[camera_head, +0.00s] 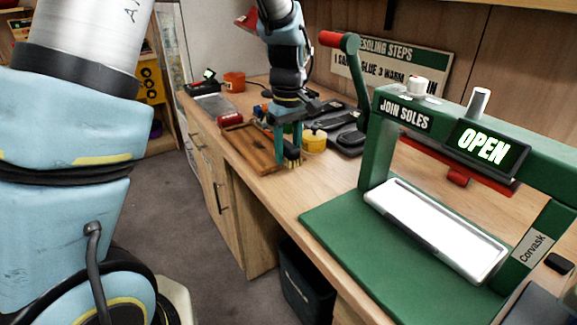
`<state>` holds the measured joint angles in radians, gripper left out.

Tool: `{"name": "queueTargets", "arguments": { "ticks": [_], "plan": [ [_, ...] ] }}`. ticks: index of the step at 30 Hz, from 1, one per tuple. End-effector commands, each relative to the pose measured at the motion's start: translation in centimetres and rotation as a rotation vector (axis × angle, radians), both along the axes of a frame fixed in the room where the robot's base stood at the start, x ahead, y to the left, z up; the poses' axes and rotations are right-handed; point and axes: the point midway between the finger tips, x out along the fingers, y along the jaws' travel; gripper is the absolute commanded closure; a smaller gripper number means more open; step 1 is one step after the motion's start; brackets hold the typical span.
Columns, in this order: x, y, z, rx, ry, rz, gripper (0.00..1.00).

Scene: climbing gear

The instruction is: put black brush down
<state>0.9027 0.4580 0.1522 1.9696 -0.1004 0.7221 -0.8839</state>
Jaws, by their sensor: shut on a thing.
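My gripper (288,140) is above the wooden bench, at the middle of the head view. Its teal fingers are shut on the black brush (292,153), whose dark body shows low between them with pale bristles pointing down. The brush is at the right edge of a wooden tray (243,147). I cannot tell whether its bristles touch the surface. The fingers hide part of the brush.
A yellow round container (315,141) stands just right of the brush, with black shoe soles (347,138) behind it. A red cylinder (232,119) lies behind the tray. A green press (400,210) fills the right. Bare bench (290,188) lies in front.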

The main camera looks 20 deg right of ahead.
Motion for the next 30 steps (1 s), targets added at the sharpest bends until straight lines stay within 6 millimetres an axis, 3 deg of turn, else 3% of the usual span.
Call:
{"name": "queueTargets", "arguments": {
  "ticks": [14, 26, 27, 30],
  "plan": [
    [0.0, 0.0, -5.3, 0.002, 0.001, 0.0, 1.0],
    [0.0, -0.1, -6.0, -0.001, -0.001, -0.001, 1.0],
    [0.0, -0.1, -6.1, -0.001, -0.001, -0.001, 0.52],
    [0.0, -0.1, -6.0, -0.001, -0.001, -0.001, 0.41]
  ]
}}
